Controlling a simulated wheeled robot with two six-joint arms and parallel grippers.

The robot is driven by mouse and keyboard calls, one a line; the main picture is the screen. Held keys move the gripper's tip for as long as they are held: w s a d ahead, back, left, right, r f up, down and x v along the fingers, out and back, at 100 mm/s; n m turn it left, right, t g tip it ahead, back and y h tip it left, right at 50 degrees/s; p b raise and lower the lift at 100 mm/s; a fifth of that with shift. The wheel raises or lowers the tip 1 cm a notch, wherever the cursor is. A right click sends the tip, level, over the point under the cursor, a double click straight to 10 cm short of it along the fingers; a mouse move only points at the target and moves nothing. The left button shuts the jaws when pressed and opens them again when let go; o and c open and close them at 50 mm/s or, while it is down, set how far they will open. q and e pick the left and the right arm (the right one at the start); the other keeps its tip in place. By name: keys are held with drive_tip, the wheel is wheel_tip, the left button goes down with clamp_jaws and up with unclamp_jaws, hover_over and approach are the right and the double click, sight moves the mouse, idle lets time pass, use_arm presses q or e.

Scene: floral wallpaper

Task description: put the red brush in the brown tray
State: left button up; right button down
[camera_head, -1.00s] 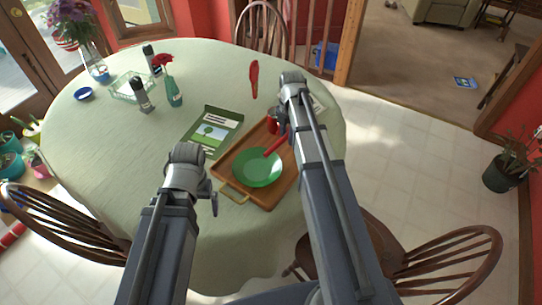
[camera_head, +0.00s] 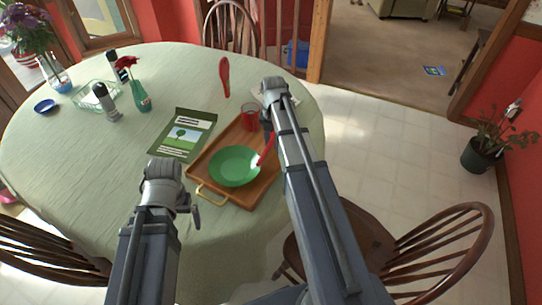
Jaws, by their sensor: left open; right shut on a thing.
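A long red brush (camera_head: 266,150) with a pale lower end is in my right gripper (camera_head: 269,126), which is shut on it. The brush slants downward, its lower end at the right rim of the green plate (camera_head: 234,167); I cannot tell whether they touch. The plate lies in the brown tray (camera_head: 269,190), a wooden tray with a brass handle, on the table. My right gripper is over the tray's right side, and my arm hides part of that side. My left gripper (camera_head: 194,208) is open and empty, just left of the tray's near corner.
A red cup (camera_head: 249,119) stands in the tray. A green booklet (camera_head: 184,136) lies to its left. A red long-handled item (camera_head: 224,76) lies farther back.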

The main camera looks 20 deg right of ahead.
sight(272, 156)
use_arm(q)
drive_tip(key=shift+f, duration=0.2)
use_arm(e)
drive_tip(key=shift+f, duration=0.2)
use_arm(q)
wheel_tip(272, 156, down, 4)
drive_tip(key=b, duration=0.3)
drive_tip(key=shift+b, duration=0.4)
use_arm(e)
wheel_tip(272, 156, down, 4)
drive_tip(key=shift+r, duration=0.1)
use_arm(q)
drive_tip(key=shift+r, duration=0.2)
use_arm(e)
drive_tip(key=c, duration=0.7)
unclamp_jaws()
drive_tip(key=shift+r, duration=0.15)
drive_tip(key=r+p, duration=1.2)
drive_tip(key=shift+w+d, duration=0.2)
use_arm(q)
wheel_tip(272, 156, up, 12)
use_arm(e)
drive_tip(key=shift+f, duration=0.1)
